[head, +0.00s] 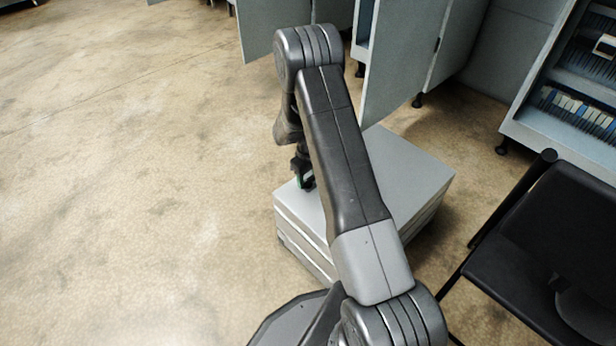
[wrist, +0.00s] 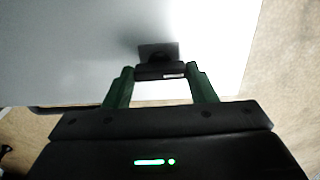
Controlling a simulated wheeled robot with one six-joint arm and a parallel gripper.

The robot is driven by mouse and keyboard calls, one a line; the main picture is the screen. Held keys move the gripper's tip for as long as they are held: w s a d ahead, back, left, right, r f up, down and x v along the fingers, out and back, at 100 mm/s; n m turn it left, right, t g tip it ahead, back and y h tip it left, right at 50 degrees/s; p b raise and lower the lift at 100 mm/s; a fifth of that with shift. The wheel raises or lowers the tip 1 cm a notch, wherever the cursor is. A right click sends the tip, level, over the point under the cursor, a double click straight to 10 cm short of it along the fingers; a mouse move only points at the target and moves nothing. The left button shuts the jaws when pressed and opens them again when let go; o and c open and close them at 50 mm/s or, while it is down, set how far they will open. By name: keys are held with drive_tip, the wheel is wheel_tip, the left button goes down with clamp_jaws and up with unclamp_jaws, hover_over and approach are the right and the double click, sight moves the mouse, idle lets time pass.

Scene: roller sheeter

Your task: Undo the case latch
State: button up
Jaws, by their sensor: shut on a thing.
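The case is a pale grey box (head: 415,165) on the floor, partly hidden behind my arm in the head view. Its smooth pale surface (wrist: 60,50) fills much of the wrist view. The case latch (wrist: 158,50) is a small dark plate with a black bar at its near end. My gripper (wrist: 160,76) has its two green fingers on either side of that bar and is shut on it. In the head view my gripper (head: 304,178) is at the left part of the case; the latch is too small or hidden to make out there.
Grey cabinets with open doors (head: 405,60) stand close behind the case. A shelf unit with small items (head: 575,105) is at the right. A black chair (head: 545,245) stands right of the case. The concrete floor (head: 130,180) on the left is clear.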

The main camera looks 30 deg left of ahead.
sight(308, 180)
idle(0.5)
drive_tip(key=o, duration=1)
wheel_tip(308, 180, up, 14)
drive_tip(key=p, duration=0.4)
drive_tip(key=shift+f, duration=0.15)
wheel_tip(308, 180, down, 14)
drive_tip(key=b, duration=0.4)
drive_tip(key=shift+r, duration=0.2)
